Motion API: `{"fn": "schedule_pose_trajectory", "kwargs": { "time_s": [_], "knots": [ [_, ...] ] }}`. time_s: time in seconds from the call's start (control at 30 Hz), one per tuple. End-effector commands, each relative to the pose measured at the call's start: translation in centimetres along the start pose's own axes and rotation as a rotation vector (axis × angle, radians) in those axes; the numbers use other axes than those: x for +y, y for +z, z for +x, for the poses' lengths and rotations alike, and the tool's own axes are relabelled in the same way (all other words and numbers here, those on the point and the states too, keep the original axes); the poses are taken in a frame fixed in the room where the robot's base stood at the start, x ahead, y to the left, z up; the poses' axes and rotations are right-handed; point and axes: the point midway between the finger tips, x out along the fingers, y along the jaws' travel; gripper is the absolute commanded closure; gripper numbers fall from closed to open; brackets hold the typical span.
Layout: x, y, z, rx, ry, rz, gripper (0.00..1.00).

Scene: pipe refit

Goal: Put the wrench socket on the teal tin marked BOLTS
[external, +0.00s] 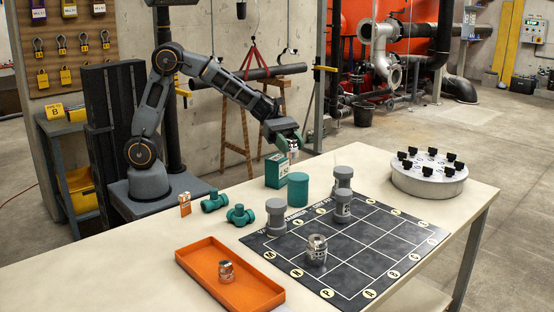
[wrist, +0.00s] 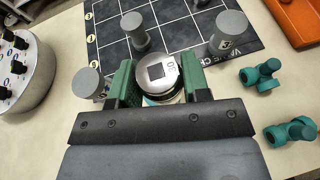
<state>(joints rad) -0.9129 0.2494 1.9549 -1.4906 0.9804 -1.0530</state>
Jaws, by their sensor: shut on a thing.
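My gripper (external: 288,143) is shut on the wrench socket (wrist: 158,72), a silver round piece with a square hole in its top face. The green fingers (wrist: 158,82) stand on either side of it in the wrist view. In the external view the socket (external: 293,155) hangs below the fingers, close to the top of a teal box (external: 275,174) with a pale label. A plain teal cylinder (external: 298,190) stands just in front of the box. I cannot read BOLTS on either one. What lies under the socket is mostly hidden in the wrist view.
Several grey capped pieces (external: 276,216) stand on or beside the dark grid mat (external: 375,240), with a silver fitting (external: 317,250). Teal pipe fittings (external: 240,215), an orange tray (external: 205,270) and a round grey stand with black knobs (external: 428,180) are on the table.

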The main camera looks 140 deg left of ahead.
Motion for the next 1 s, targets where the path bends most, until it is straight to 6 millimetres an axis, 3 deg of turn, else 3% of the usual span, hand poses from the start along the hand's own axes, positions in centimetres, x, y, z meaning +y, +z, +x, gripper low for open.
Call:
{"fn": "schedule_pose_trajectory", "kwargs": {
  "time_s": [0.1, 0.47, 0.7, 1.0],
  "knots": [
    [0.7, -0.9, 1.3, 0.000, 0.000, -0.001, 0.85],
    [1.6, -2.0, 2.7, 0.000, 0.000, 0.000, 0.85],
    [1.6, -4.6, 3.8, -0.001, 0.001, -0.001, 0.85],
    [1.6, -4.8, 3.8, -0.001, 0.001, 0.001, 0.85]
  ]
}}
